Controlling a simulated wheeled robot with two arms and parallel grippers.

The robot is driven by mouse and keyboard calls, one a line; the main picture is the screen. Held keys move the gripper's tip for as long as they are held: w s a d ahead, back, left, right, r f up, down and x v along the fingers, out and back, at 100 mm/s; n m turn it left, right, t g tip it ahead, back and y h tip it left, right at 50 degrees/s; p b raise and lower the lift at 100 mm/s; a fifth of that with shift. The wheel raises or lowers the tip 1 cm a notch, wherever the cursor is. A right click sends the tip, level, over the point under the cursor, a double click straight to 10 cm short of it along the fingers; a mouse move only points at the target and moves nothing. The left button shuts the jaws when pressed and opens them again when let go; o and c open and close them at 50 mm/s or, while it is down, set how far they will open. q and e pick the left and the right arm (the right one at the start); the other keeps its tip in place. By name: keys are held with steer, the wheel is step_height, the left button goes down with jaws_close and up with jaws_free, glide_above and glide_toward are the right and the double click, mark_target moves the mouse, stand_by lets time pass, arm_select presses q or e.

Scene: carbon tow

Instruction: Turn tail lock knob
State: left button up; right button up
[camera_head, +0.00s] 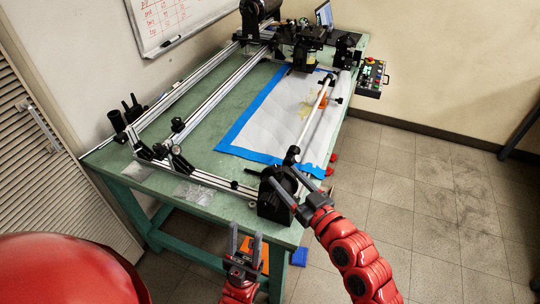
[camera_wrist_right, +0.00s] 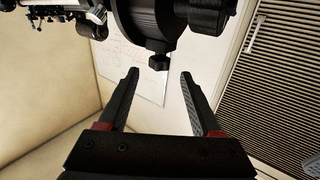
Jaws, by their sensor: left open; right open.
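The black tail unit (camera_head: 272,204) stands at the near right corner of the green table. In the right wrist view a small black knob (camera_wrist_right: 158,62) sticks out below a large black round body (camera_wrist_right: 147,20); it looks like the tail lock knob. My right gripper (camera_head: 284,176) is open beside the tail unit. In its wrist view the fingertips (camera_wrist_right: 159,75) stand either side of the line to the knob, with nothing held; contact cannot be told. My left gripper (camera_head: 245,232) is open and empty in front of the table's near edge. The knob is hard to make out in the head view.
The green table (camera_head: 205,150) carries long metal rails (camera_head: 200,92) and a white sheet with blue tape edges (camera_head: 250,108). A rod (camera_head: 315,115) runs back from near the tail unit. A control box (camera_head: 372,78) sits at the right.

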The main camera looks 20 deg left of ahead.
steer(key=p+x, duration=0.1)
steer(key=x, duration=0.7)
steer(key=shift+p, duration=0.4)
